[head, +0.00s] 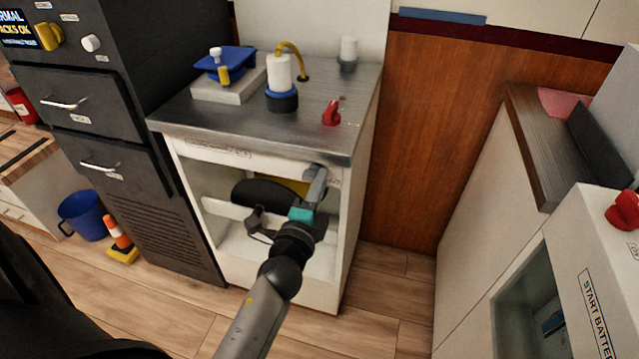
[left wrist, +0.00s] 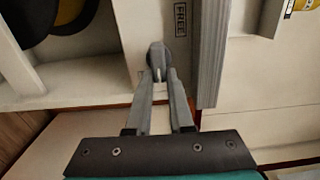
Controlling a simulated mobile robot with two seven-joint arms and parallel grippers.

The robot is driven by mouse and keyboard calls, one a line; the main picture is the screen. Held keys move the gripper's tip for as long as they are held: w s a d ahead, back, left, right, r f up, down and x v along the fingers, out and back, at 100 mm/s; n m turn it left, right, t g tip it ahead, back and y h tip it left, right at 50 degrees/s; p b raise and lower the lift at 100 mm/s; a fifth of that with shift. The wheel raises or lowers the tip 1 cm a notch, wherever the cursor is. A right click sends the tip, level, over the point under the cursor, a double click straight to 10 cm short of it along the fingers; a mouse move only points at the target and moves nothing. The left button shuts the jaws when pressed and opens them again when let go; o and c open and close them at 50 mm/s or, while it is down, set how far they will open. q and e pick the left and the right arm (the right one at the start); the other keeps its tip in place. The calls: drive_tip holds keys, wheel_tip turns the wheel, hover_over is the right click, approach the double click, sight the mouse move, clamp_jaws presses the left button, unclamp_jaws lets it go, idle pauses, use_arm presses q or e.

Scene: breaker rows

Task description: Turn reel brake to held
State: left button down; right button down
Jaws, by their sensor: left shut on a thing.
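The reel brake shows in the left wrist view as a small dark grey knob (left wrist: 156,54) on a pale panel, beside a label reading "FREE" (left wrist: 181,20). My left gripper (left wrist: 160,76) is shut on this knob. In the head view my left gripper (head: 316,184) reaches the upper right front of the white cabinet (head: 348,215), just under its grey top; it hides the knob there. A dark reel with yellow (head: 262,193) sits in the cabinet's open bay. My right gripper is not in view.
A black drawer unit (head: 95,110) stands left. A blue bucket (head: 84,215) and orange cone (head: 118,236) stand on the floor.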

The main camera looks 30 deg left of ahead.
use_arm(q)
drive_tip(key=shift+r, duration=0.15)
drive_tip(key=c, duration=0.9)
unclamp_jaws()
drive_tip(key=shift+o, duration=0.5)
drive_tip(key=shift+w, duration=0.1)
